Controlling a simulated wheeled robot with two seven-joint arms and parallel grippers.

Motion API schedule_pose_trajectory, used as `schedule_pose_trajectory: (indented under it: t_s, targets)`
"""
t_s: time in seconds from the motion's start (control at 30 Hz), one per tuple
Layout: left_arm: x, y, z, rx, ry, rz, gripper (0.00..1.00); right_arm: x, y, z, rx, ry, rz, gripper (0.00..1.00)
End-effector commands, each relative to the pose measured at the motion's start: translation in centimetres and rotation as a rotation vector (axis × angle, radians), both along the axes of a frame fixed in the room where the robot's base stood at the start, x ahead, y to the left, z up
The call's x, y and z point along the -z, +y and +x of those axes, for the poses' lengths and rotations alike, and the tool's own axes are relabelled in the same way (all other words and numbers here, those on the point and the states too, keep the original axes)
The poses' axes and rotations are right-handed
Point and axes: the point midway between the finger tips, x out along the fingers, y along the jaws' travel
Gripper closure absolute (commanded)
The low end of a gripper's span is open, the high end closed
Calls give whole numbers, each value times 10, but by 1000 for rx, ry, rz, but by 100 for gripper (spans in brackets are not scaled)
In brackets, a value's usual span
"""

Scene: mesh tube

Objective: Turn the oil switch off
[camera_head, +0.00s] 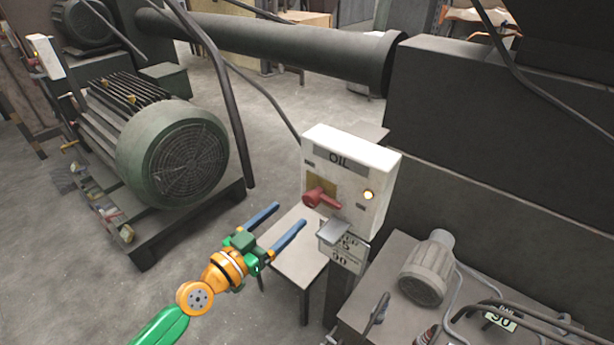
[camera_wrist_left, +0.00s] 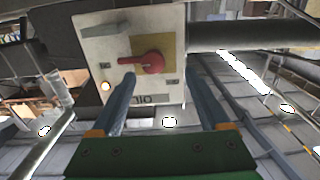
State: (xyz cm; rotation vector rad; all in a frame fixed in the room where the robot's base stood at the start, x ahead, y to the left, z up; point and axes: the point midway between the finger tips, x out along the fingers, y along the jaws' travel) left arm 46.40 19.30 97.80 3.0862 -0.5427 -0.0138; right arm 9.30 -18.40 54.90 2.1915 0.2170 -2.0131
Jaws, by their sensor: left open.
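The oil switch is a white box (camera_head: 345,170) labelled OIL, with a red rotary handle (camera_head: 320,198) on a yellow plate and a lit amber lamp (camera_head: 369,195). My left gripper (camera_head: 291,216) is open and empty in front of the box, a little left of and below the handle, its blue fingers pointing towards it. In the left wrist view the red handle (camera_wrist_left: 143,62) lies ahead, beyond and between the open fingers, apart from them. The handle's grip points sideways, towards the left in that view. My right gripper does not show.
A green motor (camera_head: 172,150) stands on the floor at the left. A grey table (camera_head: 295,250) is below the box, and a small pump motor (camera_head: 427,268) sits at the lower right. A dark machine body (camera_head: 490,130) rises behind the box. Floor between motor and box is clear.

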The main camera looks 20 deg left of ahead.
Motion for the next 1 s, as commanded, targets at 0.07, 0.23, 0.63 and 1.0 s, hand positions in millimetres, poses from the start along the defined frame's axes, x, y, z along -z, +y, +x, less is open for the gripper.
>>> schedule_pose_trajectory:
  t_s: [0.07, 0.23, 0.63, 1.0]
  targets:
    - [-3, -3, 9, -1, -4, -4, 21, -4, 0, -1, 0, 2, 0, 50]
    - [-3, -15, 42, -1, -3, -4, 21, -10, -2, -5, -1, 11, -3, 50]
    - [1, -24, 65, 0, 2, 0, 21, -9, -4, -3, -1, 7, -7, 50]
    - [1, -24, 65, 0, 2, 0, 100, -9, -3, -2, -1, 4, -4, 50]
